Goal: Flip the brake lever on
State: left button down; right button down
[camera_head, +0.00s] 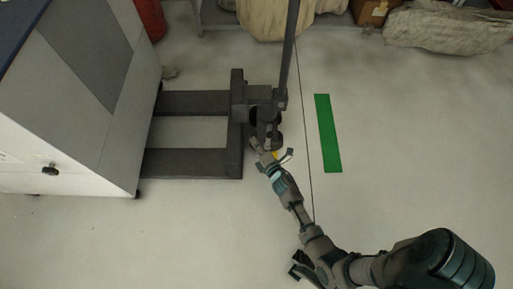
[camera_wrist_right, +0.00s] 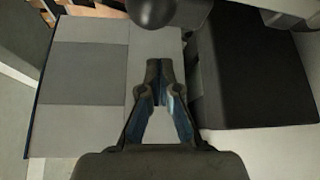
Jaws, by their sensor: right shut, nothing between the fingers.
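A dark grey pallet jack (camera_head: 235,155) stands left of centre in the head view, its long handle (camera_head: 288,55) rising toward the top. My right arm reaches up from the lower right to the jack's front end. My right gripper (camera_head: 264,150) is close to the wheel area below the handle base (camera_head: 262,100). A small yellow part (camera_head: 277,155) shows beside the gripper; I cannot tell whether it is the brake lever. In the right wrist view the gripper (camera_wrist_right: 159,68) is shut and empty. A dark rounded part (camera_wrist_right: 154,10) lies just beyond its tips. My left gripper is out of view.
A large white and grey cabinet (camera_head: 75,110) stands at the left, over the fork ends. A green floor strip (camera_head: 327,133) lies right of the jack. Wrapped bundles (camera_head: 445,30) and a cardboard box (camera_head: 372,10) are at the back. The floor at the right is clear.

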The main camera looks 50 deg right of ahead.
jog(key=s+d, duration=0.2)
jog(key=d, duration=0.1)
jog(key=shift+s+r, duration=0.3)
jog(key=shift+r, duration=0.1)
